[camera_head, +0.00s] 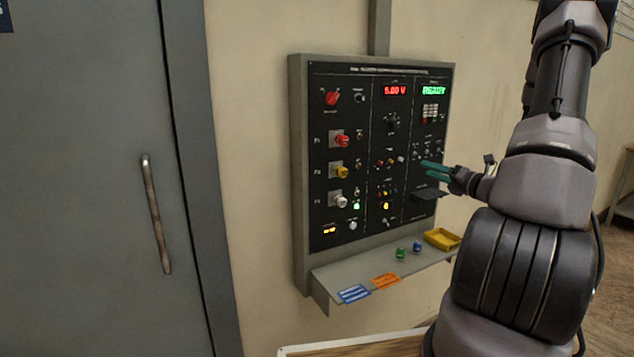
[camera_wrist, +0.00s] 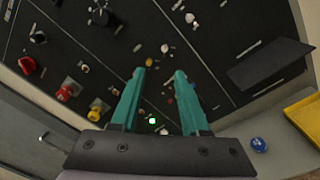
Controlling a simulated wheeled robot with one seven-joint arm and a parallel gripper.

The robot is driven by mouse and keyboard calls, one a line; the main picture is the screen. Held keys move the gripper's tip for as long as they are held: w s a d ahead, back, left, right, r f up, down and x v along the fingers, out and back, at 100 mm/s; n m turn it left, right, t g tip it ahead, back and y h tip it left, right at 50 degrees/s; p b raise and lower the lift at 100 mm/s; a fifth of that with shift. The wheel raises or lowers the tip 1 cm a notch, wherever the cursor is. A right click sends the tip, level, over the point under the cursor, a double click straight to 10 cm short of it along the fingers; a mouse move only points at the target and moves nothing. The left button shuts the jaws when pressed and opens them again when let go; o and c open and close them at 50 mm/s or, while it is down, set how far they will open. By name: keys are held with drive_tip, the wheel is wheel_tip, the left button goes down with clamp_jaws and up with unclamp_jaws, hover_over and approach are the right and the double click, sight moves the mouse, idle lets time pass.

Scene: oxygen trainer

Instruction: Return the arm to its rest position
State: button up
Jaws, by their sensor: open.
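My gripper (camera_head: 432,168) is at the right side of the black control panel (camera_head: 330,100), its teal fingers pointing left toward the panel face. In the wrist view my gripper (camera_wrist: 160,80) shows two teal fingers spread apart with nothing between them. Panel knobs and switches lie beyond the fingertips. I cannot tell the exact gap between the fingertips and the panel. My arm reaches in from the right side of the head view.
The shelf (camera_head: 335,282) below the panel holds a blue-striped card (camera_head: 353,294), an orange card (camera_head: 386,281), a green cap (camera_head: 400,253), a blue cap (camera_head: 417,247) and a yellow tray (camera_head: 442,238). A black ledge (camera_head: 428,194) juts from the panel. A grey door (camera_head: 80,180) stands left.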

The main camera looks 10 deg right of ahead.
drive_tip(key=s+a+r+n+g+y, duration=0.1)
drive_tip(key=s+a+r+n+g, duration=0.25)
drive_tip(key=a+n, duration=0.3)
drive_tip(key=s+a+r+n+g+y, duration=0.2)
drive_tip(key=s+a+r+n+g, duration=0.15)
drive_tip(key=a+n, duration=0.35)
drive_tip(key=s+a+r+n+g+y, duration=0.1)
drive_tip(key=s+a+r+n+g, duration=0.25)
drive_tip(key=a+n, duration=0.4)
drive_tip(key=s+r+n+h, duration=0.4)
drive_tip(key=s+n, duration=0.4)
drive_tip(key=s+r+n+h, duration=0.3)
drive_tip(key=s+n+h, duration=0.1)
drive_tip(key=s+n, duration=0.3)
drive_tip(key=shift+s+a+r+n+t+h, duration=0.35)
drive_tip(key=shift+a+n+t+h, duration=0.1)
drive_tip(key=shift+n, duration=0.15)
drive_tip(key=shift+d, duration=0.1)
